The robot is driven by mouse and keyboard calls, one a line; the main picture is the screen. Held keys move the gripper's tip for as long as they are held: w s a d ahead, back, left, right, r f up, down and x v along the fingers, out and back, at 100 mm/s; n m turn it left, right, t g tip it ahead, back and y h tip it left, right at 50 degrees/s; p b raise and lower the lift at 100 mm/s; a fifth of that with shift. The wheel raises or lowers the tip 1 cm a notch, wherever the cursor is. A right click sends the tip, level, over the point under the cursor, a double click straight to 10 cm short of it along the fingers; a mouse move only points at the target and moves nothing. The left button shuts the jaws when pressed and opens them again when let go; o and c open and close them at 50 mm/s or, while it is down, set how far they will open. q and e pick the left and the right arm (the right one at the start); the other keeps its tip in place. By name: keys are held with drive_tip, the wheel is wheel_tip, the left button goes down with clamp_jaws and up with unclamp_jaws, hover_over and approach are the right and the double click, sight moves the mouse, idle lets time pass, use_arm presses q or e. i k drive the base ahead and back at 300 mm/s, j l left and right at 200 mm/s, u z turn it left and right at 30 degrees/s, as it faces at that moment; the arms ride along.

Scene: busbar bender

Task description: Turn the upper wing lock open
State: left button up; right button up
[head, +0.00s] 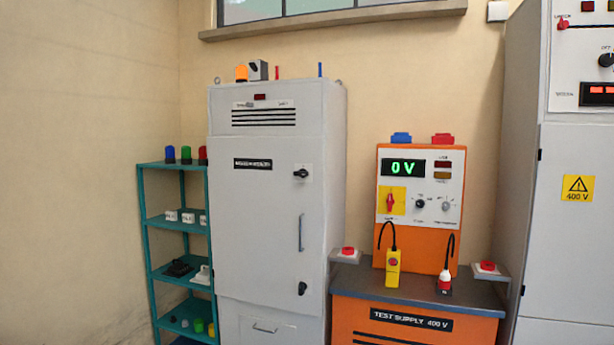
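The upper wing lock (301,173) is a small black wing knob on a pale plate near the upper right edge of the grey cabinet door (260,220). Its wing looks roughly level, but it is small in the view. The lower wing lock (302,288) is black and sits on the same door's right side, below the upright handle (301,232). The door looks closed. Neither of my grippers is in view.
A teal shelf (180,279) with small parts stands left of the cabinet. An orange test supply (418,232) reading 0 V stands right on a bench (350,278) with red buttons. A tall grey cabinet (570,250) is at far right.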

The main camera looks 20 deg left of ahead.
sight(302, 173)
drive_tip(key=i+u, duration=0.15)
drive_tip(key=u, duration=0.35)
drive_tip(key=i+l+u, duration=0.35)
drive_tip(key=i, duration=0.25)
drive_tip(key=i+l+u, duration=0.35)
drive_tip(key=i+l, duration=0.15)
drive_tip(key=l, duration=0.1)
